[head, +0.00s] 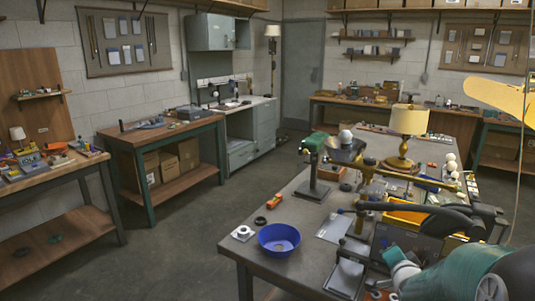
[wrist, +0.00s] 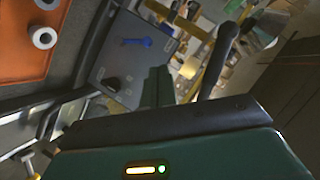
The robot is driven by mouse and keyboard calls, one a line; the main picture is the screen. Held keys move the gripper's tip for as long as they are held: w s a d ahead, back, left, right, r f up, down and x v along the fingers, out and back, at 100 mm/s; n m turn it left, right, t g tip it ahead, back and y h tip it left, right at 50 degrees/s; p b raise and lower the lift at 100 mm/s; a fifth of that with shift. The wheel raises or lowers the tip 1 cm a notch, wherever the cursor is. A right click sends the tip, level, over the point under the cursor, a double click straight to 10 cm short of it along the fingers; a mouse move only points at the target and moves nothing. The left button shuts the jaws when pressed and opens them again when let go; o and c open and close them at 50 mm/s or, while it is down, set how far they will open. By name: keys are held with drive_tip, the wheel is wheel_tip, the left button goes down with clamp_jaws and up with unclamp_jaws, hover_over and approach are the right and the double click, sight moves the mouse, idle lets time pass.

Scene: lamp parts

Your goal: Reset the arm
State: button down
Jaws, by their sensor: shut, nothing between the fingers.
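My arm (head: 450,275), teal, white and black, reaches in from the lower right of the head view, over the near right part of the grey workbench (head: 215,235). My gripper (wrist: 157,85) shows in the wrist view beyond a teal housing with a lit yellow bar and a green light. It is shut, with nothing held. In the head view, dark arm parts and bench clutter overlap, so the fingertips are hard to make out there.
A blue bowl (head: 279,239), a white-and-grey round part (head: 242,233) and an orange block (head: 274,201) sit on the bench's left part. A lamp with a tan shade (head: 409,120) and a dark stand (head: 313,170) rise farther back. Open floor (head: 165,250) lies left.

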drive_tip(key=s+a+r+n+g+y, duration=0.1)
drive_tip(key=s+a+r+n+g, duration=0.15)
drive_tip(key=s+a, duration=0.3)
drive_tip(key=s+a+r+n+g, duration=0.2)
drive_tip(key=s+a+r+n, duration=0.2)
drive_tip(key=s+a, duration=0.15)
drive_tip(key=s+a+n+g+y, duration=0.1)
drive_tip(key=s+a+n+g, duration=0.1)
drive_tip(key=s+a, duration=0.3)
drive_tip(key=s+a+r+n+g+y, duration=0.1)
drive_tip(key=s+a+n, duration=0.3)
drive_tip(key=s, duration=0.6)
drive_tip(key=shift+s+a+r+g+y, duration=0.3)
drive_tip(key=shift+s+a+g, duration=0.05)
drive_tip(key=shift+s+a, duration=0.05)
drive_tip(key=shift+n, duration=0.25)
